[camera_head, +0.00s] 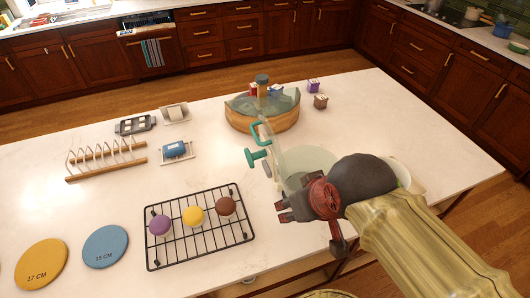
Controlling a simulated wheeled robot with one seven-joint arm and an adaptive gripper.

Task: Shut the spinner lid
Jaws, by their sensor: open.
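My gripper (311,225) is open and empty, in front of the bowl and to the lower right of the lid. It appears apart from the lid; its height above the counter is hard to tell.
A black wire rack (180,255) with coloured macarons lies to the left of my gripper. A round wooden-sided container (262,122) stands behind the lid. A wooden dish rack (105,160) and round boards (105,246) are farther left. The counter's far right is clear.

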